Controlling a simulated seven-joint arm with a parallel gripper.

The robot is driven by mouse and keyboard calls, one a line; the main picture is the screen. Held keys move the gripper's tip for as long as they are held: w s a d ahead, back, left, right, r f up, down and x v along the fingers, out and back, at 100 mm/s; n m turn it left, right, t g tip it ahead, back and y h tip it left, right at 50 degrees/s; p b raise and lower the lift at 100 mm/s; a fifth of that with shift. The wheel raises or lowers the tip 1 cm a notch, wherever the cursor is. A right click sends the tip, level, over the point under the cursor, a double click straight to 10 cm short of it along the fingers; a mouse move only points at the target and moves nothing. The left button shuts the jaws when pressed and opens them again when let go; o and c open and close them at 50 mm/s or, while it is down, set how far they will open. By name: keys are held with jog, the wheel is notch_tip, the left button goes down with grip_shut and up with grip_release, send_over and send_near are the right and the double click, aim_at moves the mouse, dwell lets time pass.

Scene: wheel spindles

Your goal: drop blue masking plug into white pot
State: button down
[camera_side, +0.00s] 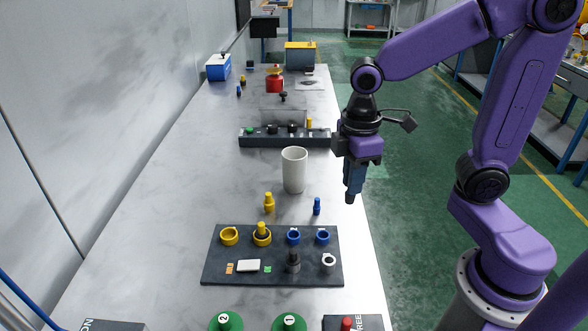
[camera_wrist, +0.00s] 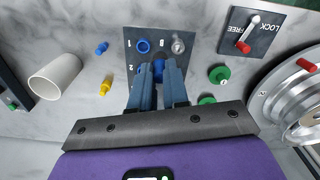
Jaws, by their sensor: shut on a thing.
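The white pot (camera_side: 294,172) stands upright on the marble table, its open top clear. It also shows at the left of the wrist view (camera_wrist: 50,80). My gripper (camera_side: 351,198) is raised near the table's right edge, right of the pot and apart from it. Its fingers are closed around a blue masking plug (camera_wrist: 158,67), which shows between the fingertips in the wrist view and is mostly hidden in the side view. Another small blue plug (camera_side: 316,207) stands on the table in front of the pot; it also shows in the wrist view (camera_wrist: 101,48).
A yellow plug (camera_side: 269,203) stands left of the loose blue plug. A dark board (camera_side: 215,272) with yellow and blue rings lies in front. A dark rack (camera_side: 260,140) stands behind the pot. Green discs (camera_side: 289,323) lie at the front. Table left of the pot is clear.

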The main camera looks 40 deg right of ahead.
jog(key=w+d+r, duration=0.2)
jog(key=w+d, duration=0.1)
jog(key=w, duration=1.2)
jog(key=w+d+f, duration=0.2)
jog(key=w+d, duration=0.7)
jog(key=w, duration=0.2)
jog(key=shift+s+a+f, duration=0.1)
jog(key=shift+f, duration=1.35)
jog(key=shift+s+a+f, duration=0.1)
jog(key=shift+f, duration=1.3)
jog(key=c, duration=1)
grip_release()
jog(key=shift+c, duration=0.2)
notch_tip(320, 180, up, 17)
jog(key=shift+r, duration=0.2)
jog(key=shift+a, duration=0.1)
